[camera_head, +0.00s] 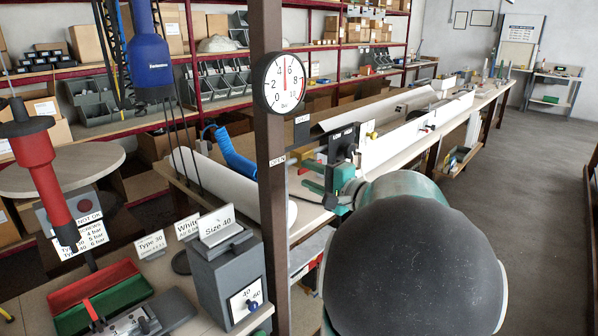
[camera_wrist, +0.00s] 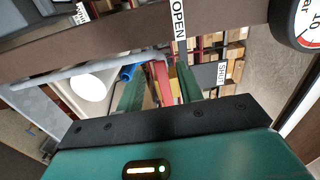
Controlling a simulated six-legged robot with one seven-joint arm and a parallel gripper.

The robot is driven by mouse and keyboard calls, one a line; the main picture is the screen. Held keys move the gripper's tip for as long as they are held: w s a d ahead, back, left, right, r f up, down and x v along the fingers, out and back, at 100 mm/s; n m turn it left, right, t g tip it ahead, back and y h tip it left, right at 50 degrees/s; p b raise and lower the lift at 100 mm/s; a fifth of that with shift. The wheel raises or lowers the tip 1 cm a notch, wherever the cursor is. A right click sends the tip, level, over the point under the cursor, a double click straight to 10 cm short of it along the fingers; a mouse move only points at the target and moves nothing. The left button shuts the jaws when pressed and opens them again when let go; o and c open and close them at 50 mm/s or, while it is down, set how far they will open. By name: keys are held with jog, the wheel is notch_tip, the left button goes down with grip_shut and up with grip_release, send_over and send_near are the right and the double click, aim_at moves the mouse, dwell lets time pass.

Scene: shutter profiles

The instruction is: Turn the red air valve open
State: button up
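A dark post (camera_head: 271,210) carries a round gauge (camera_head: 285,82) marked in bar, an OPEN label (camera_head: 278,160) and a SHUT label (camera_head: 302,118). My gripper (camera_head: 308,176) is right of the post, near the OPEN label. In the wrist view my gripper's (camera_wrist: 160,88) green fingers are apart, below the OPEN label (camera_wrist: 179,20), with the SHUT label (camera_wrist: 222,72) to the right. A narrow red piece (camera_wrist: 162,82) shows between the fingers; I cannot tell whether it is the valve handle or background, or whether anything touches it. The valve body is not clearly visible.
A white tube (camera_head: 235,185) and blue hose (camera_head: 231,153) lie behind the post. A grey Size 40 box (camera_head: 225,266) stands left of it. A red and green tray (camera_head: 95,298) and a red hanging tool (camera_head: 42,165) are at far left. The floor at right is open.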

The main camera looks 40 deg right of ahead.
jog(key=s, duration=0.8)
jog(key=shift+s, duration=0.3)
jog(key=shift+d, duration=0.1)
jog(key=w+a+f+n+g+y, duration=0.2)
jog(key=a+n+g+y, duration=0.15)
jog(key=a, duration=0.75)
jog(key=w+a+f+n+g+y, duration=0.3)
jog(key=a+g, duration=0.1)
jog(key=a, duration=0.6)
jog(key=s+a+f+n+g+h, duration=0.2)
jog(key=s+a+f+n+h, duration=0.1)
jog(key=a, duration=0.5)
jog(key=s+a+f+n+g+h, duration=0.3)
jog(key=s+a+n+h, duration=0.1)
jog(key=a+n, duration=0.3)
jog(key=shift+s+a+n, duration=0.35)
jog(key=shift+s+n, duration=0.1)
jog(key=shift+s, duration=0.4)
